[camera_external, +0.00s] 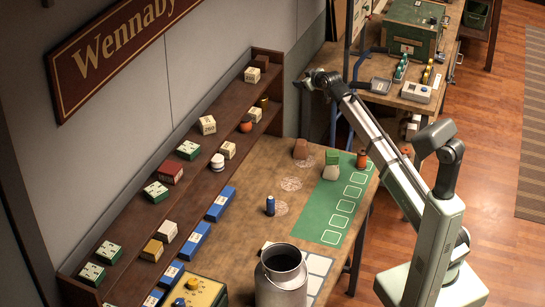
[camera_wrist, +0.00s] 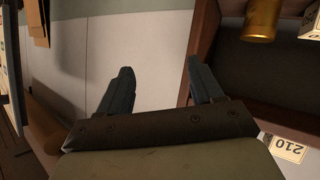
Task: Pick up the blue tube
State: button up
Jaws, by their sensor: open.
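A small blue tube (camera_external: 270,206) with a dark top stands upright on the wooden table, on a pale round mark. It is not visible in the wrist view. My gripper (camera_external: 305,80) is high at the far end of the shelf, well away from the tube. In the wrist view, my gripper (camera_wrist: 160,78) has its two fingers spread apart with nothing between them. Beyond them are a pale wall panel and part of the dark shelf.
A dark wooden shelf (camera_external: 225,130) with several small boxes runs along the wall. A metal can (camera_external: 282,274) stands in front of the tube. A green mat (camera_external: 310,226) lies to its right, with a green-and-white item (camera_external: 332,164) and an orange-brown jar (camera_external: 362,160) behind.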

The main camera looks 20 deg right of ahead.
jog(key=s+a+f+n+g, duration=0.3)
jog(key=s+a+f, duration=0.2)
jog(key=a, duration=0.4)
jog(key=n+g+h, duration=0.2)
jog(key=n+g, duration=0.7)
jog(key=n, duration=0.2)
send_over(271, 207)
jog(key=w, duration=0.2)
jog(key=f, duration=1)
jog(key=shift+d, duration=0.3)
jog(key=shift+s+f+g, duration=0.2)
jog(key=shift+s+g, duration=0.1)
jog(key=shift+w+f, duration=0.1)
jog(key=shift+f, duration=6.65)
jog(key=c, duration=0.9)
